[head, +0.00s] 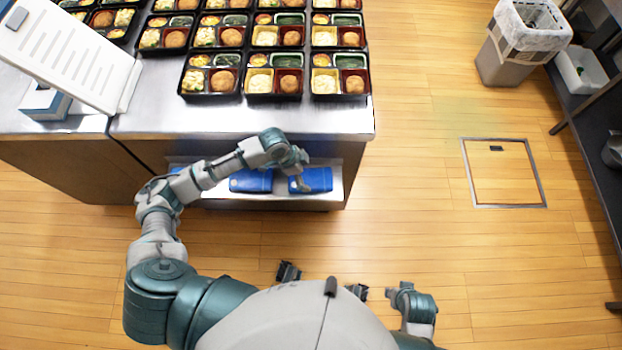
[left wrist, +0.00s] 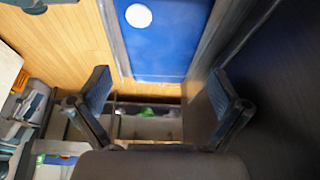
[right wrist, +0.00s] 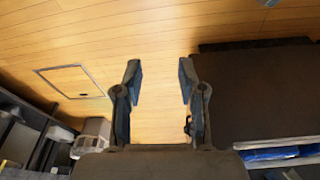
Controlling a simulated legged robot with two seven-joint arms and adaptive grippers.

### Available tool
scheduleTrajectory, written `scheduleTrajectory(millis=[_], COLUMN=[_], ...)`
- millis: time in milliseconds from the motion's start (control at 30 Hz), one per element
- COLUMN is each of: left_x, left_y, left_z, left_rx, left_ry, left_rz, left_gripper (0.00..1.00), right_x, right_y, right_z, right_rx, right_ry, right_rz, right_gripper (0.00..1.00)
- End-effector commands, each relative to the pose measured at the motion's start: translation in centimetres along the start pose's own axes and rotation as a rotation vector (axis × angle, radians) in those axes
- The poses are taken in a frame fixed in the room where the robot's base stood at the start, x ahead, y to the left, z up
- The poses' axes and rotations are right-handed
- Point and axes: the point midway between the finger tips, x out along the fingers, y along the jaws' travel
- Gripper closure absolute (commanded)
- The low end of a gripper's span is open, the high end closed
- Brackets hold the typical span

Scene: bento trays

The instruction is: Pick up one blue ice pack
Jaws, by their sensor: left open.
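My right gripper (right wrist: 159,85) is open and empty over bare floor. Blue packs also show at the right wrist view's lower right (right wrist: 275,154).
The steel counter (head: 300,122) overhangs the shelf (head: 335,188) and carries several filled bento trays (head: 340,97). A white machine (head: 75,45) stands at the counter's left. A bin (head: 510,60) and dark shelving (head: 590,125) are at right. The floor between is clear.

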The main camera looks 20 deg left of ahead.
Motion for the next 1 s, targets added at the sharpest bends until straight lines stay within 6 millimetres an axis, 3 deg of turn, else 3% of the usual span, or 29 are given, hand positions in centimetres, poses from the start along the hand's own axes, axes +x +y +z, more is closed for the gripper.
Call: scheduleTrajectory(millis=[167,300,533,567,800,1000], left_x=[2.7,4.5,4.7,4.7,4.7,4.6], left_y=[0.0,-0.1,-0.1,-0.1,0.0,-0.1], left_z=[0.5,0.7,0.4,0.4,0.2,0.4], left_rx=[-0.003,-0.003,-0.002,-0.002,-0.001,-0.001], left_ry=[0.003,0.005,0.003,0.003,0.0,0.004], left_rz=[0.005,0.006,0.001,0.001,0.0,0.001], left_gripper=[0.0,0.0,0.0,0.04,0.6,0.6], right_x=[-1.6,-0.9,-1.0,-1.0,-0.9,-0.9], right_y=[-0.4,-0.8,-0.7,-0.7,-0.7,-0.6], right_z=[-0.2,-2.5,-3.0,-3.0,-3.1,-3.2], right_rx=[0.001,-0.003,-0.004,-0.004,-0.004,-0.004], right_ry=[0.019,0.117,0.148,0.148,0.145,0.146], right_rz=[-0.003,-0.007,-0.009,-0.009,-0.009,-0.008], right_gripper=[0.6,0.6,0.6,0.6,0.6,0.6])
